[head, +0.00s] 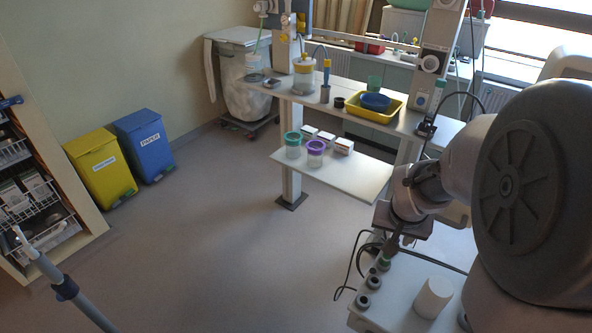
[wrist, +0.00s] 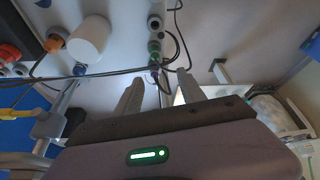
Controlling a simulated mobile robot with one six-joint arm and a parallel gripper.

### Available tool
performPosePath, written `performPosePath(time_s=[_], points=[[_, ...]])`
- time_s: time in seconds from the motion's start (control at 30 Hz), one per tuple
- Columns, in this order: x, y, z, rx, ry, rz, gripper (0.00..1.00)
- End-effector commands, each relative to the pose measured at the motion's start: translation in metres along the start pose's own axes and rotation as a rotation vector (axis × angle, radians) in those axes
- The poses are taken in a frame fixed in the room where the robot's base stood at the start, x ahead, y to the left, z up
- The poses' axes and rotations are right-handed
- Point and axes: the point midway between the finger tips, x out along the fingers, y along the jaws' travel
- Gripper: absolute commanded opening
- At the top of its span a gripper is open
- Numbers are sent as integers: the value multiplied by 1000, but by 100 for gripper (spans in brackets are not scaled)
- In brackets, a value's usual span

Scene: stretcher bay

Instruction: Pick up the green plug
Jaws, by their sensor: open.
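The green plug (wrist: 154,48) shows in the wrist view just beyond my fingertips, in a row of round grey sockets with a dark cable beside it. In the head view the green plug (head: 384,263) is a small green spot right under my gripper (head: 389,247). In the wrist view my gripper (wrist: 158,80) is open, with its two fingers apart and nothing between them. The plug lies roughly in line with the gap between the fingers. The fingers hide part of the surface around it, and I cannot tell the exact distance.
A white cylinder (head: 433,297) stands on the same white surface, right of the sockets. Dark cables (head: 357,262) loop beside the plug. A shelf (head: 345,176) with lidded cups and a yellow tray (head: 375,107) are farther back.

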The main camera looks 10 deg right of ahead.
Motion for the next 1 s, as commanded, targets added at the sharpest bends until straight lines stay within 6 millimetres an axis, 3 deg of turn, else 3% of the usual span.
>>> performPosePath(time_s=[0.17,0.5,0.67,0.9,1.0], points=[[11,1,1,-1,-2,1,47],[108,0,2,-1,-3,1,47],[126,0,1,0,-2,1,47],[171,-1,-1,-1,-2,1,47],[176,-2,-3,-1,0,0,47]])
